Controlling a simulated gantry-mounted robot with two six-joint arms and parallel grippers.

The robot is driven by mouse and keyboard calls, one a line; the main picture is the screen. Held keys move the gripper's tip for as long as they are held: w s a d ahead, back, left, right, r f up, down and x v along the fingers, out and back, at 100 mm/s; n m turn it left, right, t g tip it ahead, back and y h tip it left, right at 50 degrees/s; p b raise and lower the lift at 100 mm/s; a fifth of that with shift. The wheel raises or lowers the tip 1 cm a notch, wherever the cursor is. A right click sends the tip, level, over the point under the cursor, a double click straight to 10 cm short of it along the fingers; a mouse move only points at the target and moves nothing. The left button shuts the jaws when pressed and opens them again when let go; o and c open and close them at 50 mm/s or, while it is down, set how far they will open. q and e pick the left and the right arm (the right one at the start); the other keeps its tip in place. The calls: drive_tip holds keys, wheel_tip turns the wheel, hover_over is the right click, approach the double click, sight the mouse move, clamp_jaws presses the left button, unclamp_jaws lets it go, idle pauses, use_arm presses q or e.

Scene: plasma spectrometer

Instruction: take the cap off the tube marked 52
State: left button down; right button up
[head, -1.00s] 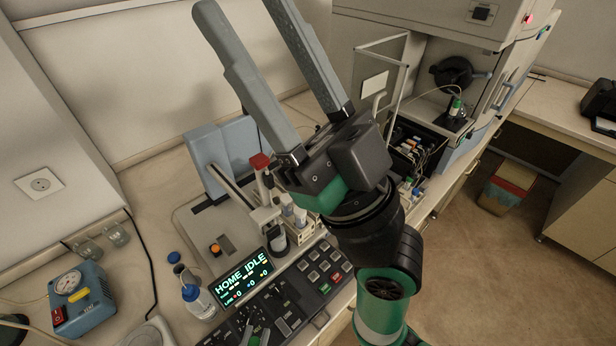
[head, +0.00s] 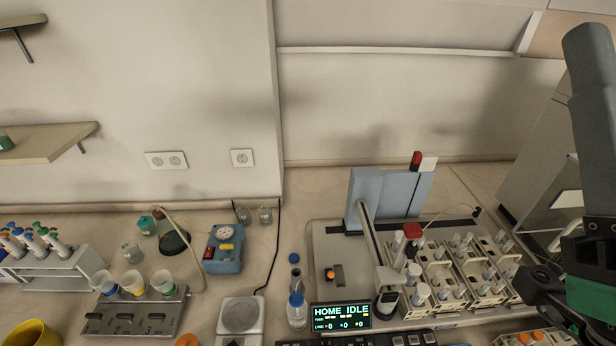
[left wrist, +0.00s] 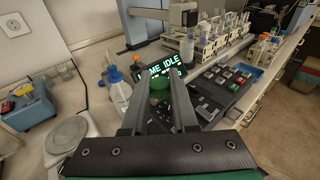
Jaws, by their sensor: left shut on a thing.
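In the left wrist view my left gripper (left wrist: 152,88) is shut on a green-capped thing (left wrist: 159,82), seen between its fingertips in front of the lit display. What lies below the green top is hidden, and no number can be read on it. The left gripper is outside the head view. A rack (head: 75,268) at the far left of the head view holds several tubes with blue, orange and green caps; their marks are too small to read.
The autosampler (head: 325,240) holds several tube racks under its red-topped arm. A display (head: 340,316) reads HOME IDLE. A blue gauge box (head: 224,258), a balance (head: 240,316), a blue-capped bottle (head: 297,312) and a cup tray (head: 128,318) stand on the bench.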

use_arm(q)
drive_tip(key=s+a+r+n+t+y+p, duration=0.1)
drive_tip(key=s+a+r+n+y+p, duration=0.1)
drive_tip(key=a+r+y+p, duration=0.3)
drive_tip(key=s+a+r+n+t+y+p, duration=0.2)
drive_tip(key=s+a+r+n+y+p, duration=0.1)
drive_tip(key=a+p, duration=0.8)
drive_tip(key=shift+a+r+n+y, duration=0.9)
drive_tip(key=shift+a+r+n, duration=0.4)
drive_tip(key=shift+r, duration=0.1)
use_arm(e)
wheel_tip(320, 180, up, 19)
drive_tip(key=shift+r, duration=0.1)
use_arm(q)
drive_tip(key=s+d+r+m+g+h, duration=0.1)
drive_tip(key=d+r+m+h, duration=0.3)
drive_tip(key=d+r, duration=0.7)
drive_tip(key=shift+s+r+m+h, duration=0.3)
drive_tip(key=shift+s+r+h, duration=0.2)
drive_tip(key=shift+r+h, duration=0.5)
drive_tip(key=shift+f, duration=0.25)
